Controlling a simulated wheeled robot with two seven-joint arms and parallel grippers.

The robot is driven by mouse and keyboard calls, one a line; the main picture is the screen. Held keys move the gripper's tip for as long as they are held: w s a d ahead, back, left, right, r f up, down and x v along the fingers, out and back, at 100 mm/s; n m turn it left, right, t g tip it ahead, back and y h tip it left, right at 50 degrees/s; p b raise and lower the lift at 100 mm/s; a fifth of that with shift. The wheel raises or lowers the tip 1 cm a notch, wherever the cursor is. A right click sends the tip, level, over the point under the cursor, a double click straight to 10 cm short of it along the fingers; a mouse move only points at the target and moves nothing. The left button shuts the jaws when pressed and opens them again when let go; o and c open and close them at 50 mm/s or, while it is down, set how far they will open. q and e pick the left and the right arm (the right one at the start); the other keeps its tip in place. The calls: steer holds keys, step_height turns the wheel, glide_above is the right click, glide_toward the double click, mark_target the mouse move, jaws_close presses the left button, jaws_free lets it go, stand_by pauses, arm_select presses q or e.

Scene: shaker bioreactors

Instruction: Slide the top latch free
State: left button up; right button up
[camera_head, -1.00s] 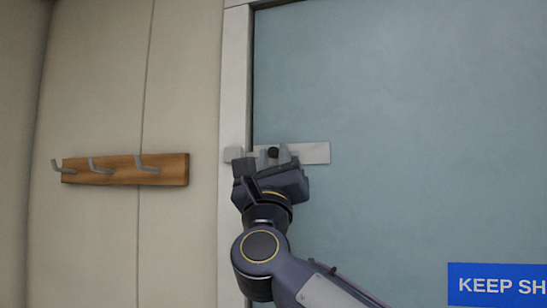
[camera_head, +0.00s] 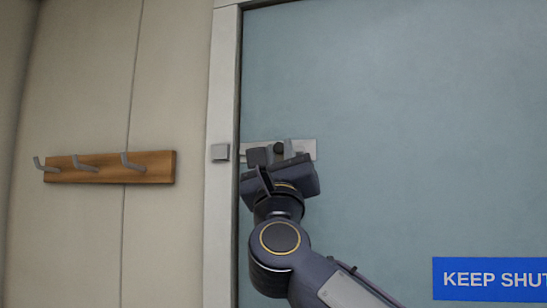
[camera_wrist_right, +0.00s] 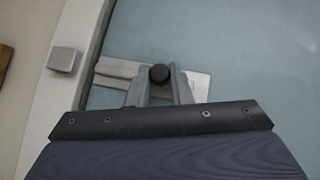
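The top latch is a pale plate (camera_head: 307,149) on the blue-grey door with a bolt (camera_wrist_right: 112,69) and a round black knob (camera_head: 279,148). The knob also shows in the right wrist view (camera_wrist_right: 159,73). The bolt's left end is near the door edge, apart from the square grey keeper (camera_head: 220,152) on the frame. My right gripper (camera_head: 278,153) reaches up from below, its two fingers (camera_wrist_right: 160,82) close on either side of the knob. The fingers and gripper body hide part of the plate. My left gripper is not in view.
The white door frame (camera_head: 221,220) runs upright left of the latch. A wooden rail (camera_head: 110,167) with hooks is on the wall further left. A blue sign (camera_head: 490,279) is on the door at lower right. The door above the latch is bare.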

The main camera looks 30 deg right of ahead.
steer(key=o, duration=0.5)
steer(key=shift+s+d, duration=0.2)
steer(key=shift+d, duration=0.05)
steer(key=shift+c, duration=0.2)
steer(key=shift+w+a, duration=0.1)
steer(key=shift+a+f, duration=0.1)
steer(key=shift+f, duration=0.1)
steer(key=b+v, duration=0.4)
steer(key=v, duration=0.3)
steer(key=shift+s, duration=0.25)
